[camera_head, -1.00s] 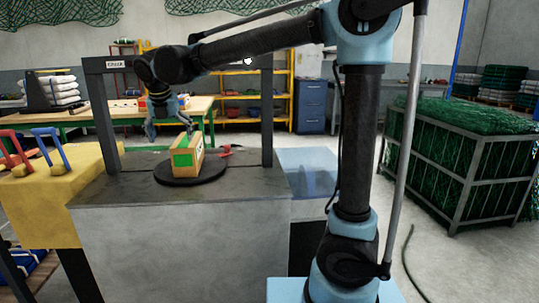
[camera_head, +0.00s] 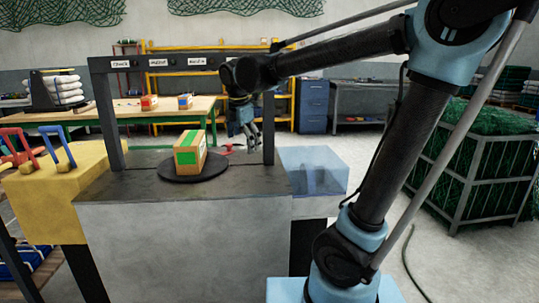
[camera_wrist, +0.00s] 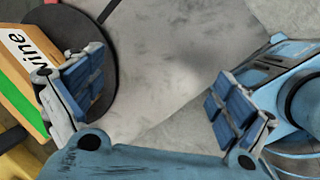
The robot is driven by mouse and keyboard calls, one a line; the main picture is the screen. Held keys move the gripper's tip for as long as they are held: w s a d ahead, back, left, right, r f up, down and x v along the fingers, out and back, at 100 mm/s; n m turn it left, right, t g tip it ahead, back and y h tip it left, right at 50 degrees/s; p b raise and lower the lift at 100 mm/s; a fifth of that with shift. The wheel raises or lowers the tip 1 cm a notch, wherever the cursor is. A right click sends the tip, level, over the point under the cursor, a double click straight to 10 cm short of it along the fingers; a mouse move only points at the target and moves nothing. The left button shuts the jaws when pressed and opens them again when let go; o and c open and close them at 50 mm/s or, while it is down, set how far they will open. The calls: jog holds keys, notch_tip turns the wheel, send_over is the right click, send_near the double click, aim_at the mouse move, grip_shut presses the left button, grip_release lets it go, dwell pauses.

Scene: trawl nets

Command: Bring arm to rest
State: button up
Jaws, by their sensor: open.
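My gripper (camera_head: 252,140) hangs at the right side of the grey frame, fingers pointing down, above the right part of the workbench top. In the wrist view its two blue-padded fingers (camera_wrist: 155,105) are wide apart with nothing between them. A box with green and orange-tan faces (camera_head: 190,150) stands upright on a dark round turntable (camera_head: 215,168), left of my gripper and apart from it.
A labelled grey frame (camera_head: 108,110) spans the workbench (camera_head: 130,188). A red item (camera_head: 227,149) lies behind the turntable. A translucent blue bin (camera_head: 313,170) stands at the right. A yellow stand (camera_head: 55,190) is left, and a green net cage (camera_head: 490,170) is far right.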

jog(key=s+d+f+m+g, duration=0.1)
jog(key=s+d+f+m, duration=0.25)
jog(key=d+m, duration=0.4)
jog(key=s+d+f+m, duration=0.3)
jog(key=d+f+m, duration=0.15)
jog(key=d, duration=0.65)
jog(key=s+d+f+m, duration=0.9)
jog(key=s+f+m, duration=0.3)
jog(key=m, duration=0.1)
jog(key=shift+d+f+m, duration=0.15)
jog(key=shift+d+m, duration=0.15)
jog(key=shift+d, duration=0.05)
